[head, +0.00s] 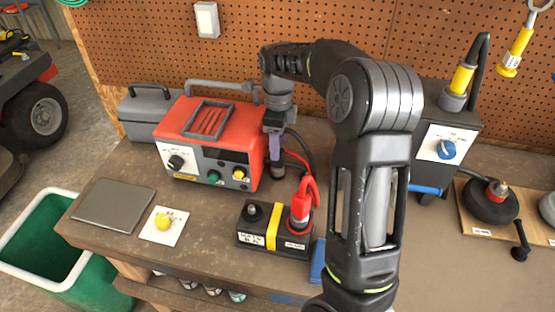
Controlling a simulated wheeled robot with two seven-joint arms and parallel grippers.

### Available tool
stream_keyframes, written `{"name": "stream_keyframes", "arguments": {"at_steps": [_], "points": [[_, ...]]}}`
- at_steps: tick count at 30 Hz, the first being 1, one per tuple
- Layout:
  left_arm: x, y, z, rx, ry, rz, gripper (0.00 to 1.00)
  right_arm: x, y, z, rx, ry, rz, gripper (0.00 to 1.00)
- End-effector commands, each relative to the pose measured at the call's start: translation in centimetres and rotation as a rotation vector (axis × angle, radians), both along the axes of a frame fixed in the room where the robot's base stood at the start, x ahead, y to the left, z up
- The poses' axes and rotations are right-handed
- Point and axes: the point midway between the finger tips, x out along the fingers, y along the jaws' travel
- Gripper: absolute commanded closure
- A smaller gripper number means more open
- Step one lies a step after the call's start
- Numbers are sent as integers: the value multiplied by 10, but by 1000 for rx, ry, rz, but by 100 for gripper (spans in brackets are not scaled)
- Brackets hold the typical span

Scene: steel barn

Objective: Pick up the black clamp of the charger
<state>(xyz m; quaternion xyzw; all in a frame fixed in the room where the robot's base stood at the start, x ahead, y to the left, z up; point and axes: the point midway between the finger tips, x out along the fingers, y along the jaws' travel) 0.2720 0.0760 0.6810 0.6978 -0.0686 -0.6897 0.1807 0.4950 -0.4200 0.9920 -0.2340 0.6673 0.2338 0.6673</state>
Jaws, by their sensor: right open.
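The red charger (190,122) stands on the bench at centre left, with a black dial and green and yellow knobs on its front. My right gripper (276,160) points down just right of the charger and is open. A black cable (303,146) and a red cable run beside it. The black clamp cannot be clearly made out; my gripper and arm cover that spot. The red clamp (303,201) stands on the right post of the black battery (260,238). The battery's left post is bare. My left gripper is not in view.
A grey toolbox (145,112) stands behind the charger. A flat grey plate (113,205) and a white card with a yellow knob (163,222) lie at front left. A grey box with a blue knob (446,149) stands right. A green bin (40,240) is below the bench's left edge.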

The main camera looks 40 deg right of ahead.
Motion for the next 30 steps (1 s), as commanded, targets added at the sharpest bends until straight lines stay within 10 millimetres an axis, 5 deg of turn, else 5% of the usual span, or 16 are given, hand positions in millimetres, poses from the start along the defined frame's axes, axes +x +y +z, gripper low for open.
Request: {"name": "stream_keyframes", "arguments": {"at_steps": [10, 30], "points": [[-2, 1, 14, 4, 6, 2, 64, 0, 1, -43, 1, 2, 0, 47], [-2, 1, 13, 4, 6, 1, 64, 1, 0, -44, 0, 0, 0, 52]]}}
